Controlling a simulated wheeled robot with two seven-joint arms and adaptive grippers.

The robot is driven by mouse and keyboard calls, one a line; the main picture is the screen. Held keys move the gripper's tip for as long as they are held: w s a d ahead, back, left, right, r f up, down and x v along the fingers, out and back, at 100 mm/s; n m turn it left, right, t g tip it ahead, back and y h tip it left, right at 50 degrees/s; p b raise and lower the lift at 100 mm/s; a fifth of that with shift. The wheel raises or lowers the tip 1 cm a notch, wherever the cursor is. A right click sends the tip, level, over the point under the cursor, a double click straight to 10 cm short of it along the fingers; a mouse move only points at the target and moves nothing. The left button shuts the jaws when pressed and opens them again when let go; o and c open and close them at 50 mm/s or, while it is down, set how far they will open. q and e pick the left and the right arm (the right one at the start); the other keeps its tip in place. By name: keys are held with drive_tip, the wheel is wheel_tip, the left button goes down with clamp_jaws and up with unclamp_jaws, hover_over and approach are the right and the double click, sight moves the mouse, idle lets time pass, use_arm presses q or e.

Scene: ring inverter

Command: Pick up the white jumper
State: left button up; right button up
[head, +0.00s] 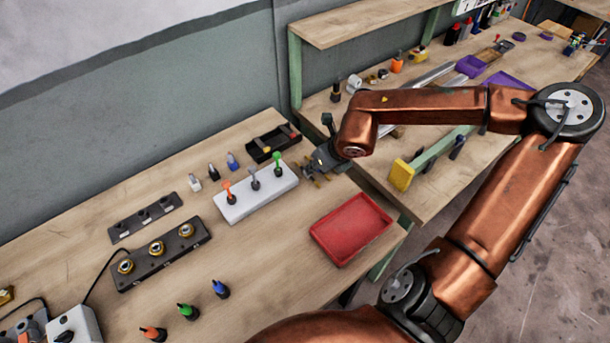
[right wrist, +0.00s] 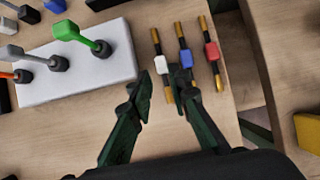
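The white jumper (right wrist: 160,65) is a thin rod with gold ends and a white middle, lying on the wooden table in the right wrist view. It is the leftmost of three, beside a blue jumper (right wrist: 186,58) and a red jumper (right wrist: 211,51). My right gripper (right wrist: 164,86) is open and empty, its fingertips just short of the white middle, with the jumper's lower end between them. In the head view my right gripper (head: 313,172) hovers over the table's right part and mostly hides the jumpers. My left gripper is out of view.
A white block (head: 240,207) with orange, grey and green levers stands left of the gripper. A black tray (head: 273,143) lies behind it, and a red tray (head: 350,229) in front. A yellow block (head: 401,175) is on the neighbouring bench. Open table lies between the white block and red tray.

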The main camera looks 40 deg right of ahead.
drive_tip(key=b+x, duration=0.2)
drive_tip(key=x, duration=0.3)
drive_tip(key=shift+w+d+f, duration=0.1)
drive_tip(key=shift+f, duration=0.25)
drive_tip(key=shift+w+f, duration=0.1)
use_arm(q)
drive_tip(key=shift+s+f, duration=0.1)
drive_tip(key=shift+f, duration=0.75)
use_arm(e)
clamp_jaws()
